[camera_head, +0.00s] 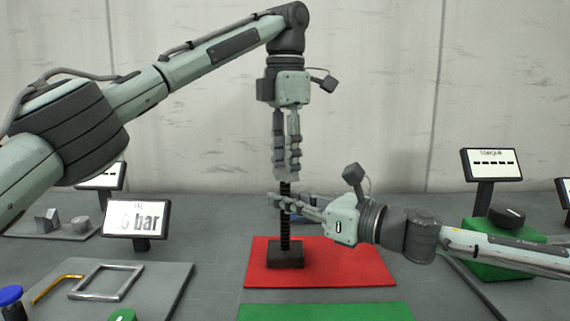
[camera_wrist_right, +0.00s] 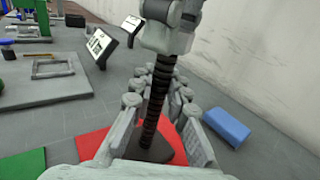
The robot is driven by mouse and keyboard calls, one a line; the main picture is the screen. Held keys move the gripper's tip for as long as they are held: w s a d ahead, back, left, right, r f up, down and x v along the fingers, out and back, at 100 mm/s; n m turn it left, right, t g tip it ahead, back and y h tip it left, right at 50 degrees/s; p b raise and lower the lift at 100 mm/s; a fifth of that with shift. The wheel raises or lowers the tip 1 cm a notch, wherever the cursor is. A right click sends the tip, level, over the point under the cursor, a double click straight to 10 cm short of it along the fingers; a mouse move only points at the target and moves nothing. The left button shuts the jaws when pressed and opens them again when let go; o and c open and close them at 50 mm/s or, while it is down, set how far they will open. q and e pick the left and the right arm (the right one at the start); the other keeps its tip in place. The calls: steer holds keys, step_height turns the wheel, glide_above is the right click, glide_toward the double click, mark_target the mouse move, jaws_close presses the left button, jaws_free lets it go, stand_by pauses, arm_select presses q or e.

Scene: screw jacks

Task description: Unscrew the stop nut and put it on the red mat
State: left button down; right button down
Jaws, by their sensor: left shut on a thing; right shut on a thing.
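A dark threaded rod (camera_head: 285,232) stands upright on a black square base (camera_head: 286,257), at the left part of the red mat (camera_head: 350,262). My left gripper (camera_head: 287,174) points down over the rod's top end and is shut there. The stop nut is not visible itself; the left fingers cover that spot. My right gripper (camera_head: 283,202) comes in level from the right, lower down, and is shut on the threaded rod. In the right wrist view the rod (camera_wrist_right: 155,108) passes between the right fingers, with the left gripper (camera_wrist_right: 170,35) just above.
A green mat (camera_head: 325,312) lies in front of the red mat. A blue block (camera_wrist_right: 226,127) lies behind the rod. At left are a "bar" display (camera_head: 136,219) and a plate with a metal frame (camera_head: 106,282). A torque display (camera_head: 491,165) and a green box (camera_head: 495,250) stand at right.

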arm_select(q)
steer(key=c, duration=1.1)
jaws_free()
steer(key=shift+o, duration=0.2)
